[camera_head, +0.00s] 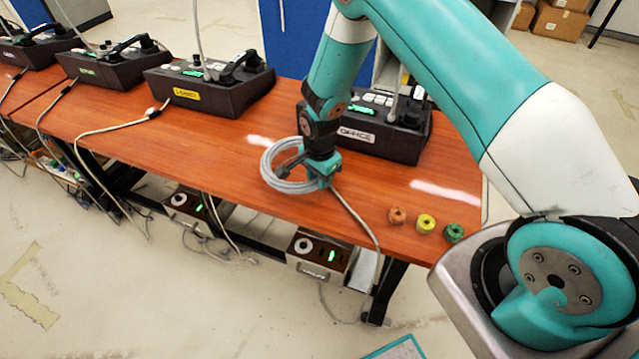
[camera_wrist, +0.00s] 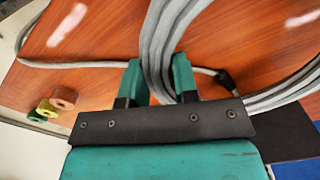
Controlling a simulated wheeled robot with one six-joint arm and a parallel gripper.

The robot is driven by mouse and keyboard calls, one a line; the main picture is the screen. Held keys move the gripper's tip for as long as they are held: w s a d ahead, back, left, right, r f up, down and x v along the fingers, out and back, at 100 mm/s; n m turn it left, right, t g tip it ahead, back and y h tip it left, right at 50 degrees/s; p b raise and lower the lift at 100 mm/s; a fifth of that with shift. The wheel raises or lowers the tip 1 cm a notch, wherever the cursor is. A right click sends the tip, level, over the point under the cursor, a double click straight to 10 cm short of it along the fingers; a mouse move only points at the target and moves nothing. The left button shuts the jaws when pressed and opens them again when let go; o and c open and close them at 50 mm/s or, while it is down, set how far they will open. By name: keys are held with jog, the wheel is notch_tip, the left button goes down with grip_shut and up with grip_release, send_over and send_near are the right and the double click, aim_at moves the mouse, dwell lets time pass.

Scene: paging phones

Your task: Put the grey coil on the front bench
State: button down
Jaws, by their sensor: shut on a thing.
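The grey coil (camera_head: 268,170) is a ring of looped grey cable. My gripper (camera_head: 326,178) is shut on one side of it, over the front part of the orange-brown bench (camera_head: 225,150). In the wrist view the coil (camera_wrist: 168,35) passes between the two green fingers of my gripper (camera_wrist: 158,82). I cannot tell whether the coil touches the bench top or hangs just above it. A grey cable from near the gripper runs over the bench's front edge.
Small orange (camera_head: 397,215), yellow (camera_head: 425,223) and green (camera_head: 454,232) spools stand at the bench's right front corner. A black phone unit marked OFFICE (camera_head: 378,142) sits behind my gripper; another, with a yellow label (camera_head: 212,92), stands left.

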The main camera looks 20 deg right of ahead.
jog(key=shift+f, duration=1.6)
jog(key=shift+f, duration=0.15)
jog(key=c, duration=0.9)
grip_release()
notch_tip(320, 180, up, 12)
jog(key=shift+a+r+b, duration=0.1)
jog(key=shift+r+b, duration=0.1)
jog(key=shift+b, duration=0.85)
jog(key=s+a+r+n+y, duration=0.1)
jog(key=s+a+r+n, duration=0.15)
jog(key=r, duration=0.25)
jog(key=s+a+r+n, duration=0.1)
jog(key=s+r+n, duration=0.15)
jog(key=r, duration=0.25)
jog(key=s+a+r+n+y, duration=0.1)
jog(key=s+r+n, duration=0.3)
jog(key=s, duration=0.3)
jog(key=s+a+r+n+y, duration=0.1)
jog(key=s+r+n, duration=0.4)
jog(key=s+n, duration=0.1)
jog(key=s+a+r+n+y, duration=0.1)
jog(key=s+r+n, duration=0.4)
jog(key=s, duration=0.3)
jog(key=shift+s+a+n, duration=0.35)
jog(key=shift+a+n, duration=0.05)
